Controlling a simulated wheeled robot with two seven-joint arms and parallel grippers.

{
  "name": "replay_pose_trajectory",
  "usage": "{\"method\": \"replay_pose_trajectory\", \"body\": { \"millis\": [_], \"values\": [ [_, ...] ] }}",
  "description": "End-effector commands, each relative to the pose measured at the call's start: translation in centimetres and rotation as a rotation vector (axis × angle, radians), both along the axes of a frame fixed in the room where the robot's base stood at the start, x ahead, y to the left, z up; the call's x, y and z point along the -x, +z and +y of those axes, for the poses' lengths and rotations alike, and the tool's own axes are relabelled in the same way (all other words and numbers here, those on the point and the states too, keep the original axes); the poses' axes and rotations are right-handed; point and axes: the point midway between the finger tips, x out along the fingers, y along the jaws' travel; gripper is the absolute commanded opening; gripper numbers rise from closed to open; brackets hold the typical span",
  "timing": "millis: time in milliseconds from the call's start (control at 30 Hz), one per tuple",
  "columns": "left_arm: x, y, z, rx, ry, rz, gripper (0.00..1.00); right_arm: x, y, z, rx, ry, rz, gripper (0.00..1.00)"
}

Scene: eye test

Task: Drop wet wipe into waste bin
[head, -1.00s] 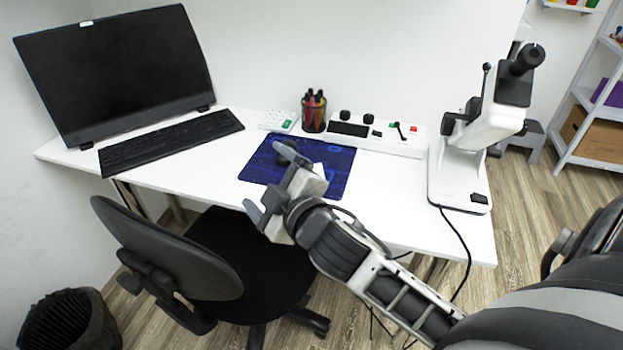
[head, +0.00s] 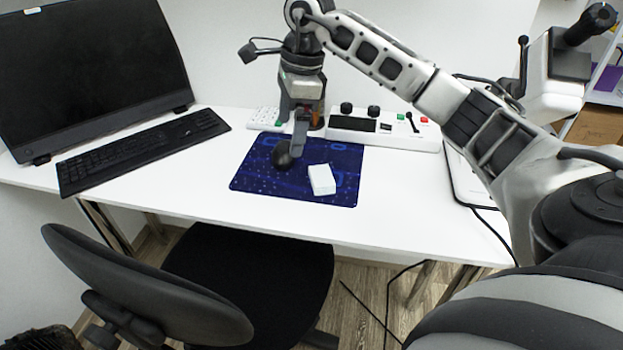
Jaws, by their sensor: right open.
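A small white block-like item (head: 322,180), which may be the wet wipe, lies on the dark blue mouse pad (head: 340,154). My right gripper (head: 299,142) points down over the pad, just behind and left of the white item, and is open. Its fingers are seen nearly edge-on, close to the black mouse (head: 283,156); I cannot tell whether they touch it. Nothing shows between the fingers. The black waste bin (head: 42,338) stands on the floor at the bottom left, mostly cut off by the frame. My left gripper is not in view.
A monitor (head: 85,75) and black keyboard (head: 143,150) stand on the left of the white desk (head: 200,180). A control box (head: 385,130) is behind the pad. A microscope (head: 556,78) is at the right, partly behind my arm. A black chair (head: 150,285) stands in front.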

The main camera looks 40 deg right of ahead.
Motion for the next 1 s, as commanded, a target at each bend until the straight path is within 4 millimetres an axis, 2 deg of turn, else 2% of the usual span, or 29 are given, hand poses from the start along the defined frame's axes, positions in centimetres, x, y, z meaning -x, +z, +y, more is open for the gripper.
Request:
{"method": "replay_pose_trajectory", "body": {
  "millis": [33,100,200,267,600,1000],
  "values": [
    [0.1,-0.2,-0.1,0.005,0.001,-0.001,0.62,0.4,0.5,-2.1,0.067,-0.021,0.027,0.93],
    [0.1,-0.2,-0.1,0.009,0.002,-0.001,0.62,1.1,1.1,-4.0,0.128,-0.042,0.06,0.93],
    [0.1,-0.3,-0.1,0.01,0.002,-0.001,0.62,1.6,0.9,-5.2,0.166,-0.056,0.088,0.93],
    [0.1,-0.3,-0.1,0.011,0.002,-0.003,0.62,1.7,0.1,-5.3,0.172,-0.056,0.093,0.93],
    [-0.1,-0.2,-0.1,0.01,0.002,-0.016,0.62,1.7,-7.0,-5.2,0.168,-0.055,0.093,0.93],
    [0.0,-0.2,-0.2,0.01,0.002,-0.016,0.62,1.3,-10.8,-5.5,0.165,-0.056,0.091,0.93]
  ]
}}
